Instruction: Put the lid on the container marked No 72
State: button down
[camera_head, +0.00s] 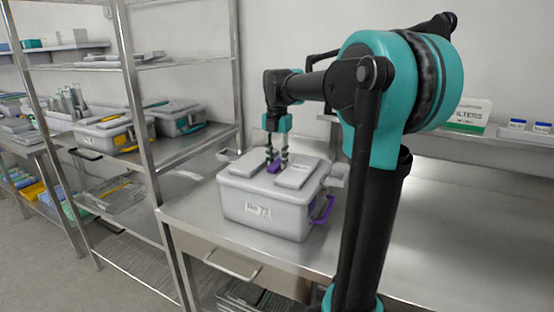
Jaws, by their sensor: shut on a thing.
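The container marked No 72 (262,212) is a grey box with a white label on its front, standing on the steel table. Its grey lid (298,174), with two raised panels, lies over the top of the box. Whether it is fully seated cannot be told. A purple handle (274,167) shows at the lid's middle. My gripper (277,165) points down at the lid's centre and is shut on the purple handle. A purple side handle (323,210) shows at the box's right. The box's far side is hidden.
A metal shelf rack (150,140) stands left, holding other grey boxes, one with a yellow handle (104,134). A FILTERS box (468,115) and small cartons (528,126) sit on the back ledge. The steel table (440,220) looks clear to the right of my arm.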

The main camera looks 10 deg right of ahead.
jog(key=shift+f, duration=0.2)
dwell(0.5)
jog(key=c, duration=1.1)
grip_release()
jog(key=o, duration=0.5)
jog(key=shift+r, duration=3.5)
jog(key=shift+c, duration=0.4)
